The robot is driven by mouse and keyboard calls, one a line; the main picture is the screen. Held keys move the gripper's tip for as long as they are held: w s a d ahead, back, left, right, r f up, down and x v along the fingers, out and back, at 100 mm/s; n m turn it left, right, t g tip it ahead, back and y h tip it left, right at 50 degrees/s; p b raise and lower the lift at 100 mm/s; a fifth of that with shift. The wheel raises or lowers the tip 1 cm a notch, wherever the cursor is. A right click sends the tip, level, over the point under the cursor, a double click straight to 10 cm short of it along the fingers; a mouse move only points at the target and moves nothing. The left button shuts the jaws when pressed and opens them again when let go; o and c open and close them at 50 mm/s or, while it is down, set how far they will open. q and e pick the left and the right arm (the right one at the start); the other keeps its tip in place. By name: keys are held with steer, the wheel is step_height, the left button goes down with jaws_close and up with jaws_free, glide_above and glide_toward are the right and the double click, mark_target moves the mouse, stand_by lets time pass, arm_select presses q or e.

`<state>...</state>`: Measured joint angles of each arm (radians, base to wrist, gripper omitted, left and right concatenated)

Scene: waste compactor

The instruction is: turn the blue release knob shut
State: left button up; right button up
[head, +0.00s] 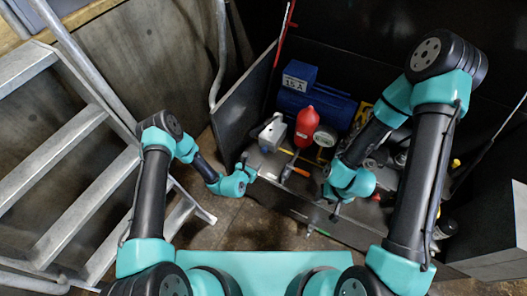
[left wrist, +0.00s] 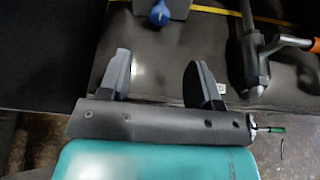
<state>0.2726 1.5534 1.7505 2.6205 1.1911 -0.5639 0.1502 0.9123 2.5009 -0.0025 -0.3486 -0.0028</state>
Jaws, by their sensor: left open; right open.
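The blue release knob (left wrist: 159,14) shows at the top edge of the left wrist view, on a grey plate or box. It lies beyond my left fingertips, roughly in line with the gap between them, and apart from them. My left gripper (left wrist: 158,62) is open and empty over the dark machine surface. In the head view my left gripper (head: 243,159) is at the machine's near left, close to a grey box (head: 272,132); the knob is hard to make out there. My right gripper (head: 335,212) is open by the machine's front edge, its fingers small and partly hidden.
An orange-handled lever (head: 296,156) stands right of my left gripper. Behind it are a red bottle-shaped part (head: 307,127), a pressure gauge (head: 324,138) and a blue motor (head: 310,98). Metal stairs (head: 75,150) stand at left. Bare floor lies in front.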

mark_target(264, 151)
arm_select(q)
steer(key=x, duration=1.2)
steer(key=shift+w, duration=0.15)
steer(key=shift+c, duration=0.4)
steer(key=c, duration=0.8)
steer(key=shift+c, duration=0.2)
steer(key=shift+n, duration=0.4)
steer(key=shift+h, duration=0.3)
steer(key=o, duration=0.9)
